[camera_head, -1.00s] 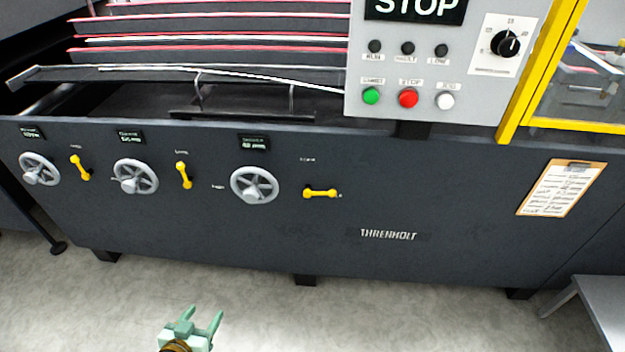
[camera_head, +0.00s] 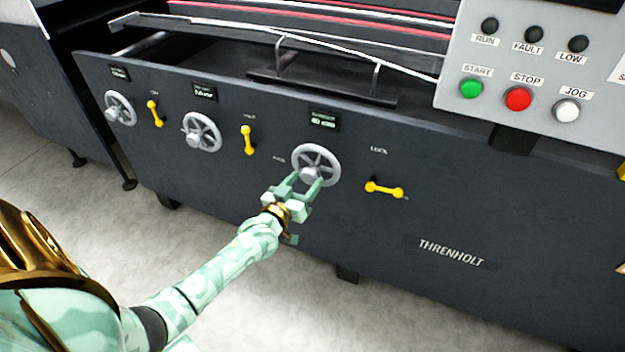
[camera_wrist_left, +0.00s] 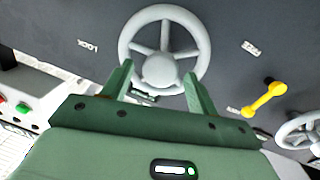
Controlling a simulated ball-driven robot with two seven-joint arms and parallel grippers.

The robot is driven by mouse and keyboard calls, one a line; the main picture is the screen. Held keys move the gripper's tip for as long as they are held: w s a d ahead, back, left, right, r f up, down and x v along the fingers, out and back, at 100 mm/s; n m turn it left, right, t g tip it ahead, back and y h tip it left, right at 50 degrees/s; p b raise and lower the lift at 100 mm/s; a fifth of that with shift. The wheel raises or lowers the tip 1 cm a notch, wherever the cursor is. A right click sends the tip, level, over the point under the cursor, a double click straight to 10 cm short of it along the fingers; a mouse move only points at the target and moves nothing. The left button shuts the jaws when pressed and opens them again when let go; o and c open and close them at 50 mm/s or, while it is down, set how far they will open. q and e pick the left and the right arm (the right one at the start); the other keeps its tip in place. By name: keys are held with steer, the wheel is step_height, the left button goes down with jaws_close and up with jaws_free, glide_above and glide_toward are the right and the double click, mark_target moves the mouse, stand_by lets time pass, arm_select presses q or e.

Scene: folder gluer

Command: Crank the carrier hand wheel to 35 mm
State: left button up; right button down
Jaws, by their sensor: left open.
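The rightmost of three grey hand wheels (camera_head: 316,153) is on the dark machine front. The small display (camera_head: 323,122) above it appears to read 40 mm; its heading is too small to read surely. My left gripper (camera_head: 298,186) is open in front of this wheel's lower part. In the left wrist view the open fingers (camera_wrist_left: 158,74) point at the wheel (camera_wrist_left: 202,45), one on each side of its hub; contact cannot be told. A yellow lever (camera_head: 384,189) lies nearly level to the wheel's right, below a LOCK label. My right gripper is not in view.
Two more hand wheels (camera_head: 202,132) (camera_head: 120,108) and yellow levers (camera_head: 248,140) (camera_head: 155,113) stand to the left. A control panel (camera_head: 545,80) with start, stop and jog buttons juts out at upper right. The floor before the machine is clear.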

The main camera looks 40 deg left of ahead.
mark_target(317, 164)
arm_select(q)
steer(key=shift+w+a+f, duration=0.1)
steer(key=shift+w+f, duration=0.1)
steer(key=shift+w, duration=0.55)
steer(key=shift+w+r+b, duration=0.1)
steer(key=shift+w+b, duration=0.2)
steer(key=shift+w, duration=0.3)
steer(key=shift+w+a+r, duration=0.1)
steer(key=shift+r, duration=0.05)
steer(key=c, duration=0.3)
jaws_close()
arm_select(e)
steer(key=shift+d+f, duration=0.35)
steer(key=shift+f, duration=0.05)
arm_select(q)
steer(key=shift+n, duration=0.3)
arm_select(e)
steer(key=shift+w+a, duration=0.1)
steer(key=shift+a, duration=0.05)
